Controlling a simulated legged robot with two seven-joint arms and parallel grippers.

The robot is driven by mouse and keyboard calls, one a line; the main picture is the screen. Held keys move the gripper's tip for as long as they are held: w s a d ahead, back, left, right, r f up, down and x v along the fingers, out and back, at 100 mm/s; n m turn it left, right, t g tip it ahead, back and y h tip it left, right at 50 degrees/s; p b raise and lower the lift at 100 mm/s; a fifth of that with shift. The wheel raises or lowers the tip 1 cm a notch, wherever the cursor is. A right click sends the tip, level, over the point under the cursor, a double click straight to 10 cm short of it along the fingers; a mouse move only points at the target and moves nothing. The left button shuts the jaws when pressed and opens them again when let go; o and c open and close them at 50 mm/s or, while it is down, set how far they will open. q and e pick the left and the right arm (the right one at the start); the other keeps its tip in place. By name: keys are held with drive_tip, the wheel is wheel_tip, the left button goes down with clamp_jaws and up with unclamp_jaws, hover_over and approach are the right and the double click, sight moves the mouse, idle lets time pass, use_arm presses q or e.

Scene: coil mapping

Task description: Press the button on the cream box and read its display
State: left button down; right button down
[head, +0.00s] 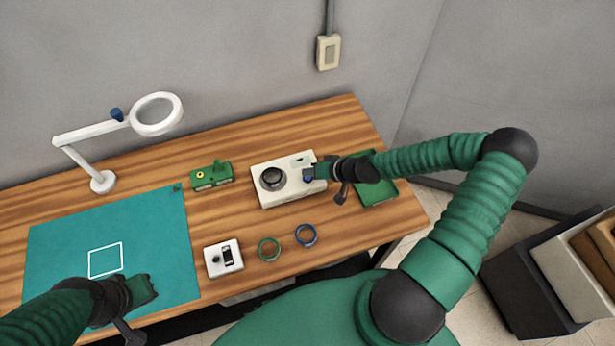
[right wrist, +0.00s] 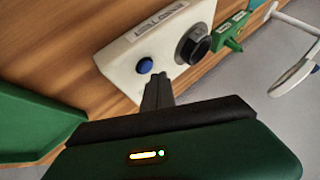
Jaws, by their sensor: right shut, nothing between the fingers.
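The cream box (head: 265,198) sits toward the back right of the table, with a dark round part on its left side. Its blue button (head: 308,179) shows beside my right gripper (head: 313,170). In the right wrist view, my shut, empty fingers (right wrist: 158,90) are close to the blue button (right wrist: 145,66); I cannot tell whether they touch the box. The button looks uncovered there. A small strip with marks (right wrist: 160,20) on the cream box is too small to read. My left gripper (head: 143,288) is over the teal mat; its jaws are unclear.
A green block (head: 211,177) stands left of the box, and a green tray (head: 375,195) lies right of it. A white device (head: 222,258), green ring (head: 269,249) and blue ring (head: 306,235) lie in front. A magnifier lamp (head: 102,182) stands behind the teal mat (head: 150,215).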

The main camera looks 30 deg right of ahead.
sight(310, 180)
idle(0.7)
drive_tip(key=shift+f, duration=0.3)
drive_tip(key=shift+s+f+b, duration=0.1)
drive_tip(key=shift+f+b, duration=0.3)
drive_tip(key=shift+b, duration=0.2)
idle(0.6)
drive_tip(key=shift+r+p, duration=0.65)
drive_tip(key=shift+r, duration=0.15)
drive_tip(key=shift+r, duration=0.1)
wheel_tip(310, 180, up, 5)
drive_tip(key=p, duration=0.4)
drive_tip(key=shift+a, duration=0.1)
